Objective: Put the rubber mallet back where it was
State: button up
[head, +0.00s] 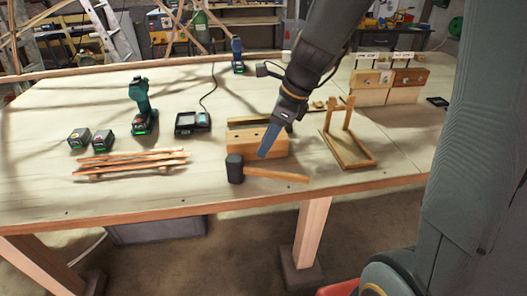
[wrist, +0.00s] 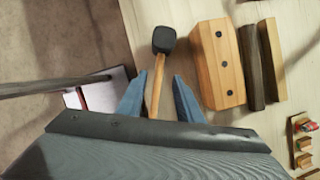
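The rubber mallet lies on its side near the workbench's front edge, its black head (head: 235,169) to the left and its wooden handle (head: 280,175) pointing right. My gripper (head: 266,150) is above and just behind it in the head view, pointing down. In the wrist view my gripper (wrist: 158,76) is open, one blue finger on each side of the mallet's handle (wrist: 157,88), with the black head (wrist: 164,40) beyond the fingertips. The fingers look apart from the handle; the height between them is hard to tell. The handle's far end is hidden behind my gripper body.
A wooden block (head: 247,145) with dark holes sits right behind the mallet. A wooden stand with two uprights (head: 348,148) is to the right. Bent laths (head: 130,163), batteries (head: 79,138), a green drill (head: 142,105) and a charger (head: 193,122) are left. The bench front edge is close.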

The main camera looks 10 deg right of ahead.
jog(key=s+d+f+n+h, duration=0.2)
jog(key=s+n, duration=0.3)
jog(key=n, duration=0.6)
jog(key=s+d+f+n+h, duration=0.2)
jog(key=s+d+n, duration=0.2)
jog(key=n, duration=0.7)
jog(key=shift+s+d+n, duration=0.25)
jog(key=shift+s+n, duration=0.15)
jog(key=shift+s, duration=0.85)
jog(key=shift+f, duration=0.2)
